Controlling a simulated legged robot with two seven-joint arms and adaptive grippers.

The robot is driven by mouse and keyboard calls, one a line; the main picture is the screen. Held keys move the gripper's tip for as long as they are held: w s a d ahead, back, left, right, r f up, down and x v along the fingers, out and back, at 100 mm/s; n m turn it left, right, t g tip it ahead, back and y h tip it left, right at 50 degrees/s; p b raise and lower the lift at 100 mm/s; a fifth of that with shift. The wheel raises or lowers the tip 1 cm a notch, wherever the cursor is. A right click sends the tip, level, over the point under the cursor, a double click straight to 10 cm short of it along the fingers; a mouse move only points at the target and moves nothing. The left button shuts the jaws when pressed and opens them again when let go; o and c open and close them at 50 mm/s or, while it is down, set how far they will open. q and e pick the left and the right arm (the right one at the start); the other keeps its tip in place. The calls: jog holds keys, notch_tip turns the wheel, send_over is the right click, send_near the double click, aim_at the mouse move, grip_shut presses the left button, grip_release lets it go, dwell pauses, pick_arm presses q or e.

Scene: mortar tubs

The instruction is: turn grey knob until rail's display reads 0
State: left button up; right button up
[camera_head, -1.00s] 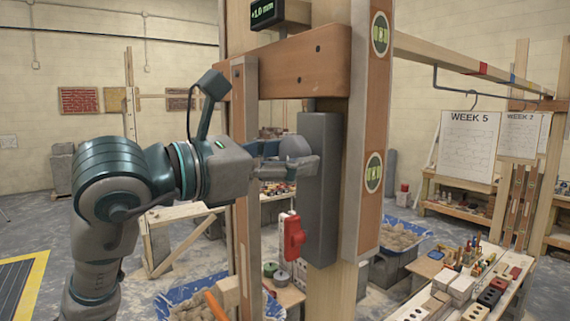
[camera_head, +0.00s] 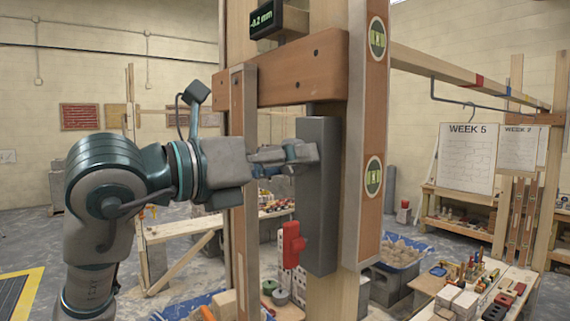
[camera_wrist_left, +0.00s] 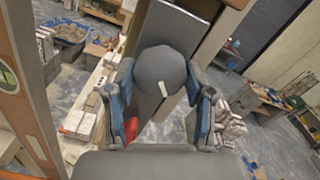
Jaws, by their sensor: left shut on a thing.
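The grey knob (camera_wrist_left: 160,72) is round with a white mark and sits on the grey box (camera_head: 318,215) fixed to the timber post. My left gripper (camera_head: 292,153) reaches it from the left, and its fingers (camera_wrist_left: 160,100) are shut on both sides of the knob in the left wrist view. In the head view the fingers mostly hide the knob. The display (camera_head: 265,18) above the wooden rail (camera_head: 300,68) reads about -0.2 mm in green. My right gripper is not in view.
A bench with blocks and tools (camera_head: 480,290) is at lower right.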

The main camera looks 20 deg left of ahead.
pick_arm(q)
jog(key=shift+w+d+f, duration=0.1)
jog(key=shift+w+f, duration=0.05)
jog(key=shift+f, duration=0.05)
jog(key=o, duration=1.2)
jog(key=shift+w, duration=0.1)
jog(key=shift+c, duration=0.2)
jog(key=shift+w, duration=0.25)
jog(key=shift+s+r, duration=0.15)
jog(key=shift+s, duration=0.1)
jog(key=v, duration=1.1)
jog(key=shift+a, duration=0.35)
